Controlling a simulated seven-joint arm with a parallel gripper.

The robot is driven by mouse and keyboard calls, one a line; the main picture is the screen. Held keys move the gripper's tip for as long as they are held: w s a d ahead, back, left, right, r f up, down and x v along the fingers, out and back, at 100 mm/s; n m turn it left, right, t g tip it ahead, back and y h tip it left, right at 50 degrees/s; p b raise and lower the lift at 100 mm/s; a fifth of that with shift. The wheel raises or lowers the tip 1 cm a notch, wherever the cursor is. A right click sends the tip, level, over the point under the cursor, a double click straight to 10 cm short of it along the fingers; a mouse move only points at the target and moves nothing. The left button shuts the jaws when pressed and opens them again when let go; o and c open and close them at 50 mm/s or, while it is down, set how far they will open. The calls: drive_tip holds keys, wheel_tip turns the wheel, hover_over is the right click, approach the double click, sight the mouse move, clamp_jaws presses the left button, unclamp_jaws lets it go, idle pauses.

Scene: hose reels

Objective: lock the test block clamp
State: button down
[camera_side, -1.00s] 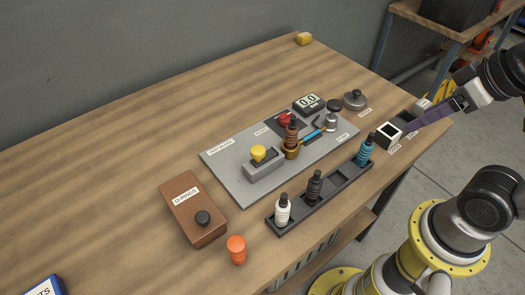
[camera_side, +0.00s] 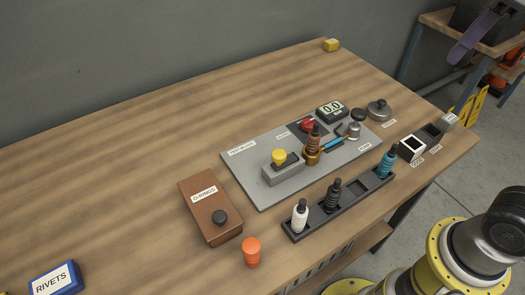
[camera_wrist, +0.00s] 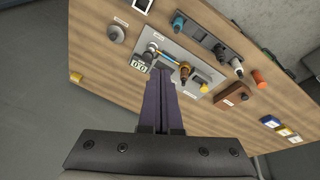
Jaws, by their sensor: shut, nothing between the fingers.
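The grey test block plate (camera_side: 240,165) lies on the bench, labelled TEST BLOCK. On it a brown ribbed fitting (camera_side: 314,140) stands upright in a brass-coloured holder (camera_side: 311,157). A blue-handled lever (camera_side: 337,144) lies beside the holder, pointing toward the back right; I cannot tell whether it is locked. The lever also shows in the wrist view (camera_wrist: 167,57). My gripper (camera_wrist: 160,72) is shut and empty, its purple fingers together. In the side view one purple finger (camera_side: 482,38) shows at the upper right, high and apart from the plate.
On the plate are a yellow knob (camera_side: 279,156) on a grey block, a red knob (camera_side: 308,125) and a display reading 0.0 (camera_side: 331,110). A rack (camera_side: 351,196) of fittings stands in front. A brown O-RINGS box (camera_side: 205,208) is left. The bench's back left is clear.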

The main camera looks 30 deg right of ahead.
drive_tip(key=w+a+r+n+g+h, duration=0.1)
drive_tip(key=w+a+n+g, duration=0.15)
drive_tip(key=w+a, duration=0.5)
drive_tip(key=w+a+r+n+g, duration=0.1)
drive_tip(key=w+a+n, duration=0.3)
drive_tip(key=w+a, duration=0.4)
drive_tip(key=w+a+f+n+h, duration=0.2)
drive_tip(key=a+f+n, duration=0.1)
drive_tip(key=a+f, duration=1.3)
drive_tip(key=shift+a+f+g+h, duration=0.3)
drive_tip(key=shift+a+g, duration=0.15)
drive_tip(key=shift+a, duration=0.55)
drive_tip(key=shift+w+f+n, duration=0.1)
drive_tip(key=shift+n, duration=0.15)
